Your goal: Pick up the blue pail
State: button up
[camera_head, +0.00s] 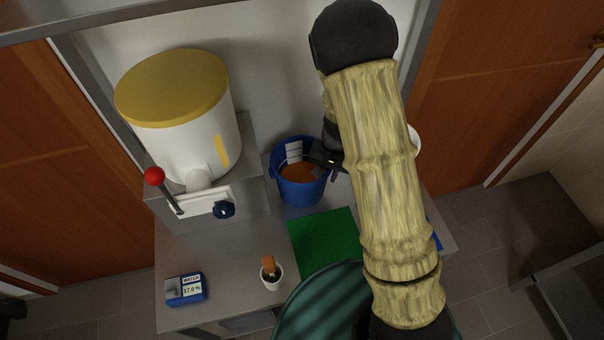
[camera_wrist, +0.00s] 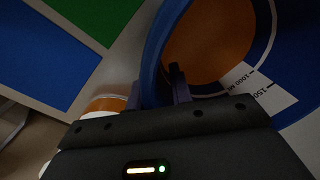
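The blue pail (camera_head: 300,188) stands upright on the grey bench, left of my arm in the head view. It holds orange-brown liquid and has a white scale on its inner wall. In the wrist view the pail (camera_wrist: 152,45) fills the upper right. My gripper (camera_head: 333,163) is at the pail's right rim. In the wrist view its fingers (camera_wrist: 157,90) are apart, one on each side of the pail wall, with a gap around it. Contact with the wall cannot be made out.
A white tank (camera_head: 185,135) with a yellow lid and a red-knobbed lever (camera_head: 165,190) stands left of the pail. A green mat (camera_head: 325,240) lies in front. A small white cup (camera_head: 271,278) and a blue meter (camera_head: 186,290) are near the front left.

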grip_shut()
notch_tip(320, 180, up, 10)
jog(key=shift+r, duration=0.1)
dwell(0.4)
dwell(0.4)
